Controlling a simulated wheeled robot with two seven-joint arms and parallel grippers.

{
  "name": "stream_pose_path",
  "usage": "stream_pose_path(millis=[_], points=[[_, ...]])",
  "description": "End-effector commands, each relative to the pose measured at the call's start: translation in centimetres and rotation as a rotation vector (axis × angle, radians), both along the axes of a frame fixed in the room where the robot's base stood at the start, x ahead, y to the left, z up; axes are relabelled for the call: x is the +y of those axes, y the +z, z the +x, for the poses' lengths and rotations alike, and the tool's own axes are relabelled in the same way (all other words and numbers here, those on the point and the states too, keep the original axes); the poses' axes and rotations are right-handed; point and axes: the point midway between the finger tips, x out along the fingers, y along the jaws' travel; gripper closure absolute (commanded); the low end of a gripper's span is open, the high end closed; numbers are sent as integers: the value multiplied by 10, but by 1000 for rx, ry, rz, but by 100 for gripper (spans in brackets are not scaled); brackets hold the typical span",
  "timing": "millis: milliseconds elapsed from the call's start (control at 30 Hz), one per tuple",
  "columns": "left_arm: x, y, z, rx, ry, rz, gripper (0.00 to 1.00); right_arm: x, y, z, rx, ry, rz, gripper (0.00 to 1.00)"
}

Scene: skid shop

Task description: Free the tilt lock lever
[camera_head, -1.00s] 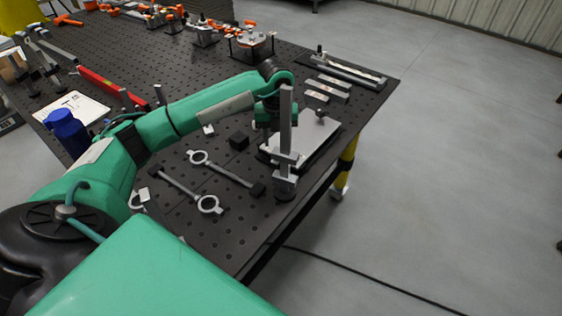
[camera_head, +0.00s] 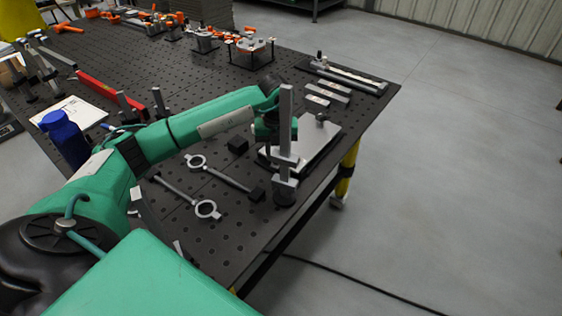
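An upright grey post on a stand (camera_head: 286,125) is at the right front of the perforated table. A flat light plate (camera_head: 320,140) with a small dark knob lies beside and behind the post. I cannot pick out a tilt lock lever for sure. My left arm reaches in from the left across the table. My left gripper (camera_head: 264,127) is at the post's left, pointing down near the plate and partly hidden by the post. Its fingertips are not clear, so open or shut does not show. My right gripper is not in view.
Two grey ring-ended rods (camera_head: 207,209) and a black block (camera_head: 237,145) lie left of the post. A blue bottle (camera_head: 64,137) stands at the left. Flat bars (camera_head: 327,90) lie behind the plate. A cable (camera_head: 360,284) runs over the floor.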

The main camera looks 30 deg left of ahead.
Motion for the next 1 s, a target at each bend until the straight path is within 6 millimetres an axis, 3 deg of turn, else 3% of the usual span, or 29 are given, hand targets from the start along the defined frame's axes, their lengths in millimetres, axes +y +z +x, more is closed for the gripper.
stream_pose_path(millis=[100, 1000], points=[[0, 0, 0, 0, 0, 0, 88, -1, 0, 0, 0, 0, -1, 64], [-10, 0, 3, -1, -1, -2, 88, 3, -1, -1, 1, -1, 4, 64]])
